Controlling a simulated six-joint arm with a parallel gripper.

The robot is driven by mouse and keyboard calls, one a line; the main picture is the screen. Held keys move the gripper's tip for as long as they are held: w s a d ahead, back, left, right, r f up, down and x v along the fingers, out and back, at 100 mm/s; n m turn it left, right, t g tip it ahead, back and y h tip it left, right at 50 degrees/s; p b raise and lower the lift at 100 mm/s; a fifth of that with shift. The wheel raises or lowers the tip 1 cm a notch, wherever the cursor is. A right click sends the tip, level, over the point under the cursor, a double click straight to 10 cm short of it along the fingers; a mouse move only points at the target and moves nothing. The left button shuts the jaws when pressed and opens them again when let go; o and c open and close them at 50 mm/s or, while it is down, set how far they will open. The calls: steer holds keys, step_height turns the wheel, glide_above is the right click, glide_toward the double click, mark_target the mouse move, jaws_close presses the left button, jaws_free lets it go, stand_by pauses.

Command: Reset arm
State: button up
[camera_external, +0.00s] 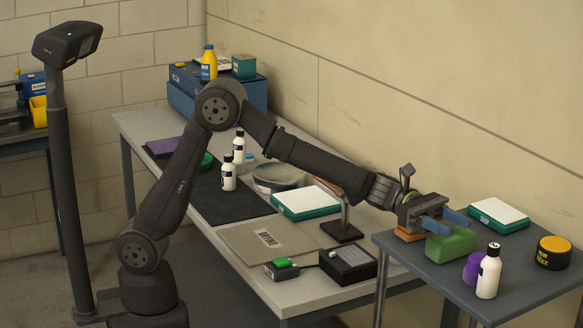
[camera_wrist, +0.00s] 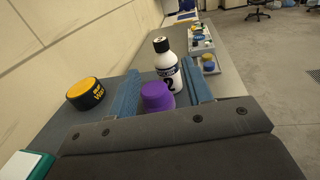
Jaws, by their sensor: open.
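My gripper (camera_external: 444,221) is stretched out over the small right table, its two blue fingers apart. In the wrist view the fingers (camera_wrist: 160,68) frame a purple-topped jar (camera_wrist: 157,97) and a white bottle (camera_wrist: 167,66) with a black cap and a 2 on its label; nothing is held. In the external view a green block (camera_external: 450,246) sits just below the fingers; I cannot tell if they touch it. An orange block (camera_external: 408,235) is partly hidden under the gripper. The purple jar (camera_external: 473,268) and bottle (camera_external: 488,275) stand at the table's front.
A black-and-yellow tin (camera_external: 553,252) and a teal-and-white box (camera_external: 498,214) stand on the right table (camera_external: 520,283). The long table holds a brown board (camera_external: 240,248), a black stand (camera_external: 342,230), a black box (camera_external: 349,263), a green-topped block (camera_external: 282,267) and several bottles.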

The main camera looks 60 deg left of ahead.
mark_target(492, 245)
steer(key=shift+d, duration=0.15)
steer(key=d, duration=0.4)
steer(key=w+d, duration=0.1)
steer(key=d, duration=0.3)
steer(key=w+d, duration=0.1)
steer(key=d, duration=0.3)
steer(key=shift+f, duration=0.2)
steer(key=r, duration=0.2)
steer(key=shift+s+a+r, duration=0.1)
steer(key=shift+a+r, duration=0.15)
steer(key=shift+r, duration=0.65)
steer(key=shift+f, duration=0.1)
